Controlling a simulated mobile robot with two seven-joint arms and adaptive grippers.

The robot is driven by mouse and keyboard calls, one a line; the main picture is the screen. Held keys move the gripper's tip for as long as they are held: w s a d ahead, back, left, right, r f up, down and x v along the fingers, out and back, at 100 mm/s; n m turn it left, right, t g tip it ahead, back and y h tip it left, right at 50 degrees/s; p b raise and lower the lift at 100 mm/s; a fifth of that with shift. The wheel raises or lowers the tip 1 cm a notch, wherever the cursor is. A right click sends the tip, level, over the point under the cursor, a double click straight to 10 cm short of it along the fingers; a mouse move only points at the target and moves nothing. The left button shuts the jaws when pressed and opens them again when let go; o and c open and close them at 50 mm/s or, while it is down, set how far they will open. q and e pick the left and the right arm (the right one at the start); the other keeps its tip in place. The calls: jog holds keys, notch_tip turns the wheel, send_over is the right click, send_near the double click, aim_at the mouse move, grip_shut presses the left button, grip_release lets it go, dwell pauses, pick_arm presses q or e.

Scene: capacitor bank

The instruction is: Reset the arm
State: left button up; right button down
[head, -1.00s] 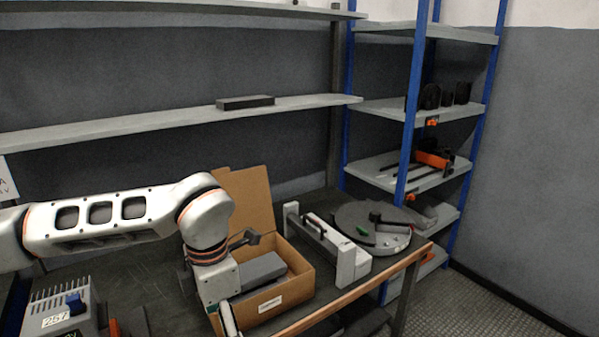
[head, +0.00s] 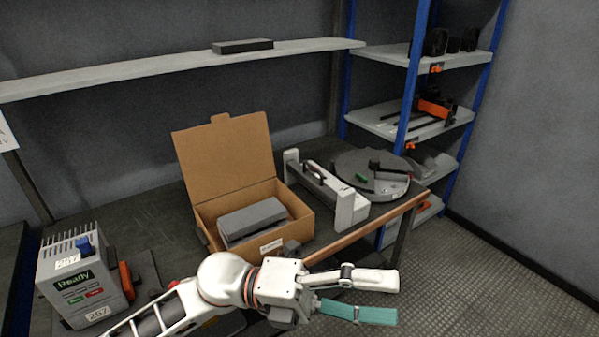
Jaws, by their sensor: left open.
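My left arm (head: 225,280) comes in from the lower left. It ends in my left gripper (head: 392,299), which points to the right, in front of the table's wooden front edge. Its white finger and its finger with the teal pad are spread apart, with nothing between them. The gripper is clear of the cardboard box (head: 222,157), whose lid stands open behind it. A grey block (head: 252,218) lies in the box. My right gripper is not in view.
A grey device with a "Ready" display (head: 75,278) stands at the left. A white bracket-like fixture (head: 348,208) and a round grey disc (head: 368,170) sit right of the box. Blue-post shelves (head: 412,80) stand behind. The floor at right is clear.

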pick_arm(q)
jog(key=w+a+n+t+h, duration=0.3)
jog(key=w+n+t, duration=0.3)
jog(key=n+t, duration=0.2)
jog(key=w+a+f+n+t+y, duration=0.85)
jog(key=a+f+n+t, duration=0.4)
jog(key=n, duration=0.55)
jog(key=s+a+f+n+y, duration=0.2)
jog(key=a+f+n+y, duration=0.2)
jog(key=f, duration=0.3)
jog(key=s+a+f+n+y, duration=0.1)
jog(key=a+f+n+y, duration=0.25)
jog(key=f, duration=0.45)
jog(key=s+a+f+n+g+y, duration=0.3)
jog(key=s+a+f, duration=0.5)
jog(key=s+f, duration=0.4)
notch_tip(320, 180, down, 2)
jog(key=shift+s+a+n+g+y, duration=0.2)
jog(key=shift+n+g+y, duration=0.25)
jog(key=shift+g, duration=0.5)
